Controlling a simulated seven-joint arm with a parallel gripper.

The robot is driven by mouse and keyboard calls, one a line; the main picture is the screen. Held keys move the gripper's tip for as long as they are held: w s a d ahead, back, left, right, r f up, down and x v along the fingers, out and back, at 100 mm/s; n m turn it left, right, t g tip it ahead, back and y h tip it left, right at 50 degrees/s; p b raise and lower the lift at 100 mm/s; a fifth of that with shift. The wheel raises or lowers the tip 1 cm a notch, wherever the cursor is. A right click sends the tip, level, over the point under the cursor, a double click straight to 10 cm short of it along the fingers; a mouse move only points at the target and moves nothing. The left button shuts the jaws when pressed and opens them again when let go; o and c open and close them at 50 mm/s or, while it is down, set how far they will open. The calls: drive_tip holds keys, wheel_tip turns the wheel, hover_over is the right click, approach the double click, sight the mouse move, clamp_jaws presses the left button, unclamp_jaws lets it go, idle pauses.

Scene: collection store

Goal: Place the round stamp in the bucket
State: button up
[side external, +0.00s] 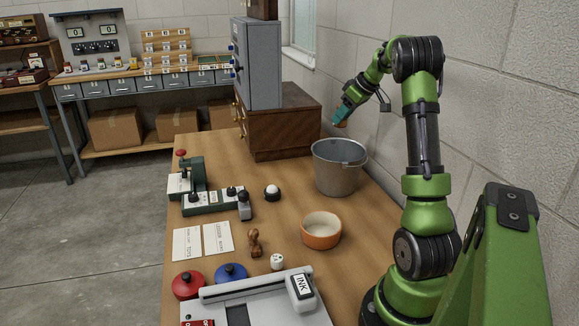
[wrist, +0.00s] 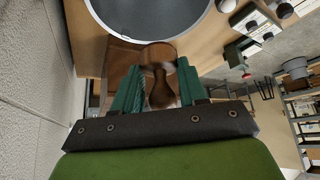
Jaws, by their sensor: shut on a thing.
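My gripper (side external: 340,112) is raised above the far side of the bucket, near the wall. It is shut on the round stamp, a brown wooden piece (wrist: 158,55) between the teal fingers in the wrist view. In the side view only a small brown bit of the stamp (side external: 341,124) shows below the fingers. The grey metal bucket (side external: 337,180) stands upright on the table, below the gripper. Its rim (wrist: 98,22) shows at the top of the wrist view, and the stamp appears close to it in the picture, still outside the opening.
A wooden cabinet (side external: 285,125) stands behind the bucket. An orange bowl (side external: 321,240) is in front of it. Another wooden-handled stamp (side external: 254,243), two cards (side external: 202,242), red (side external: 187,285) and blue (side external: 230,273) round pieces and an ink station (side external: 262,305) occupy the near table.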

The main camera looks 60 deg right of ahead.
drive_tip(key=shift+s+d+r, duration=0.1)
drive_tip(key=shift+r, duration=0.5)
drive_tip(key=shift+f, duration=0.1)
wheel_tip(320, 180, down, 11)
idle(0.4)
drive_tip(key=o, duration=1.1)
drive_tip(key=shift+o, duration=0.2)
wheel_tip(320, 180, up, 7)
drive_tip(key=shift+r, duration=0.1)
